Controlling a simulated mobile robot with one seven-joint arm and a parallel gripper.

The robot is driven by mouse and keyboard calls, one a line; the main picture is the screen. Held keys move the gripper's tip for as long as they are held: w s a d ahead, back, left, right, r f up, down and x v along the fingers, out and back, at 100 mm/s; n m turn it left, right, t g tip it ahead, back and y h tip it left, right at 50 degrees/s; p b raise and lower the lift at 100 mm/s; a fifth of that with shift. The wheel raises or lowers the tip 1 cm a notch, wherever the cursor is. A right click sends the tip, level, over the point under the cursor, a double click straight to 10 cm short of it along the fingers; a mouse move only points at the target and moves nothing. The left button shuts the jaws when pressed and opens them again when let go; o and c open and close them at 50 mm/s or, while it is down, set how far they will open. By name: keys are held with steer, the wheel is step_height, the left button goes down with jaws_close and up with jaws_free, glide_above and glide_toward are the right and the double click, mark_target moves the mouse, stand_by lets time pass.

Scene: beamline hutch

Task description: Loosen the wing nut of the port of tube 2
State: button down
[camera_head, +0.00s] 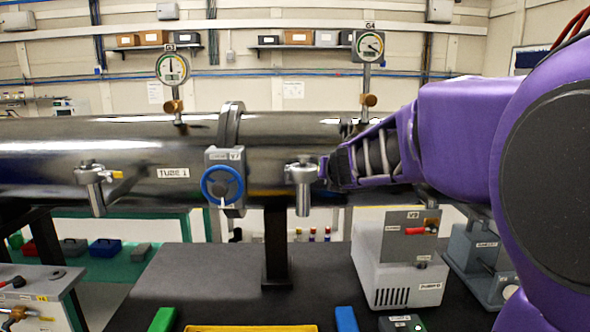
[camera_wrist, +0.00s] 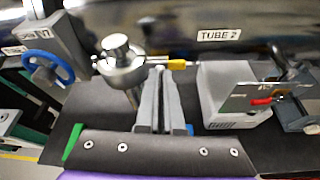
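The port of tube 2 (camera_head: 303,175) is a grey metal fitting with a round cap, hanging at the front of the pipe right of the blue-wheeled valve V7. In the wrist view the port (camera_wrist: 121,68) stands upright left of my fingers, and its yellow wing nut (camera_wrist: 176,65) sticks out to the right. My gripper (camera_head: 324,168) is at the port's right side and hides the wing nut in the head view. In the wrist view my gripper's fingertips (camera_wrist: 159,70) are close together, at or just in front of the wing nut. I cannot tell whether they touch or grip it.
Valve V7 (camera_head: 223,185) is close left of the port. Tube 1's port (camera_head: 92,180) is farther left, with its own yellow nut. Gauges G3 (camera_head: 172,68) and G4 (camera_head: 368,46) rise above the pipe. A white pump box (camera_head: 398,275) stands below my arm on the dark bench.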

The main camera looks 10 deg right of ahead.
steer(key=shift+a+r+n, duration=0.1)
steer(key=shift+r+n, duration=0.1)
steer(key=shift+n, duration=0.1)
stand_by(0.4)
steer(key=c, duration=1)
jaws_free()
steer(key=shift+w+f, duration=0.1)
steer(key=shift+w, duration=0.05)
steer(key=shift+c, duration=0.2)
steer(key=shift+f, duration=0.1)
